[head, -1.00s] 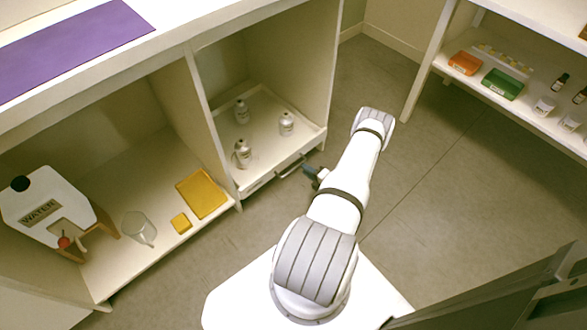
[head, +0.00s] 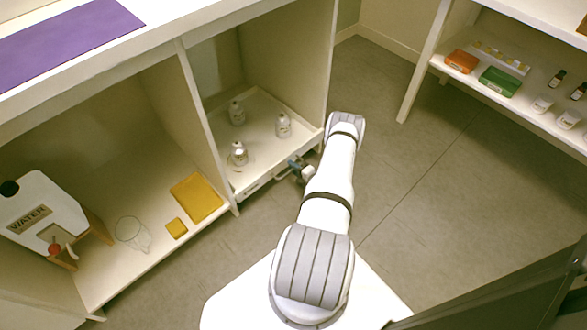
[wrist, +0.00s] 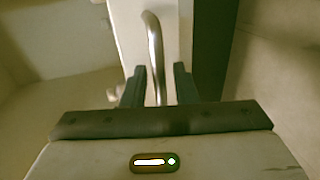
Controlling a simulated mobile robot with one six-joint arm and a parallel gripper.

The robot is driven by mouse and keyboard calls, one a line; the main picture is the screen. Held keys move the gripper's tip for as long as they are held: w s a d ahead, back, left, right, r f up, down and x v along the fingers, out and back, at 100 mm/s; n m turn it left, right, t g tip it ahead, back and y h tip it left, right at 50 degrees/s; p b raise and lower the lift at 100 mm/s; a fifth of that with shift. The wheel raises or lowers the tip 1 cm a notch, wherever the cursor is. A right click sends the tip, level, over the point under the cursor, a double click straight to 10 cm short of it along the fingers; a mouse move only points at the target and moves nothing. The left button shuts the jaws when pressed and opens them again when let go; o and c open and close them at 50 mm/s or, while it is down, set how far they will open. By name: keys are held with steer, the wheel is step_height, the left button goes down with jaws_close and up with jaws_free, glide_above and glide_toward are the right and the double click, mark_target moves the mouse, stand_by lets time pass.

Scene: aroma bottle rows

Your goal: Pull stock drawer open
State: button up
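The stock drawer (head: 262,184) is the pale tray at the base of the right cabinet bay, with several small bottles (head: 283,125) standing in it. My gripper (wrist: 159,82) is open, with one finger on each side of the bar and gaps showing. In the head view my gripper (head: 297,166) is at the drawer front, and hides part of the handle.
A water container (head: 40,215), a glass beaker (head: 131,232) and a yellow tray (head: 196,197) stand in the left bay. A shelf (head: 450,75) with boxes and bottles is at the right. The floor (head: 385,160) between is clear.

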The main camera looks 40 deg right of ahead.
steer(key=shift+c, duration=0.5)
jaws_close()
